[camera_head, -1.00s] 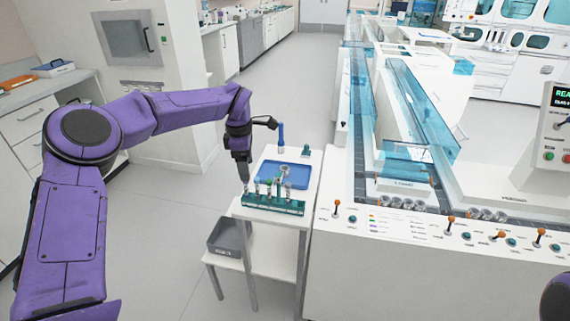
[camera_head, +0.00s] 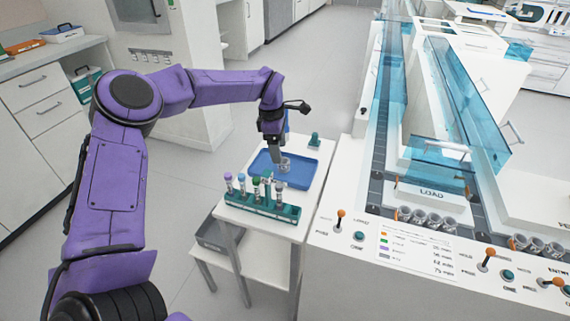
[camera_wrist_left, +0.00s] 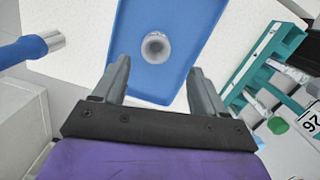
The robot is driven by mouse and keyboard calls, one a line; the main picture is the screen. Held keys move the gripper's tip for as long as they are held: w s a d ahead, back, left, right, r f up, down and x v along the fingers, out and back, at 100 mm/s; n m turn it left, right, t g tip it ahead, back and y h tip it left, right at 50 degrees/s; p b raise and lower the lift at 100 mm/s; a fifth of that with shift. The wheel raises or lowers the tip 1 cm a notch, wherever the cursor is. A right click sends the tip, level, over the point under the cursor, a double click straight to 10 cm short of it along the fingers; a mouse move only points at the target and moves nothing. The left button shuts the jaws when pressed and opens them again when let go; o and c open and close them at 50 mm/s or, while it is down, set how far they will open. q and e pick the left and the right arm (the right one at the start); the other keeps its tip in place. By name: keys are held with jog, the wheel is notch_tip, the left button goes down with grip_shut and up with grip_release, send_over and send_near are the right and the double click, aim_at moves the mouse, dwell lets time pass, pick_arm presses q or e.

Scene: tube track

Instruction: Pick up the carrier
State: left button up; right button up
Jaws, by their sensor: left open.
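The carrier, a small grey round cup (camera_head: 285,164), stands in the blue tray (camera_head: 297,180) on the small white side table. In the left wrist view the carrier (camera_wrist_left: 156,47) shows from above as a ring with a dark hollow, ahead of the fingertips. My left gripper (camera_head: 279,160) points down over the tray, close to the carrier. Its two fingers (camera_wrist_left: 158,72) are apart with nothing between them in the left wrist view. Whether they touch the carrier is hard to tell in the head view. My right gripper is out of view.
A teal rack (camera_head: 262,205) with several capped tubes stands in front of the tray. A blue-handled tool (camera_wrist_left: 30,47) is left in the wrist view. A small teal object (camera_head: 314,140) stands behind the tray. The white track machine (camera_head: 345,210) borders the table's right.

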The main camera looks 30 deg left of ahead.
aim_at(284, 161)
pick_arm(q)
jog(key=f, duration=0.2)
jog(key=w+f, duration=0.1)
jog(key=f, duration=0.1)
jog(key=d+f+p, duration=0.1)
jog(key=shift+w+f, duration=0.2)
jog(key=shift+f, duration=0.35)
jog(key=c, duration=0.9)
jog(key=shift+s, duration=0.1)
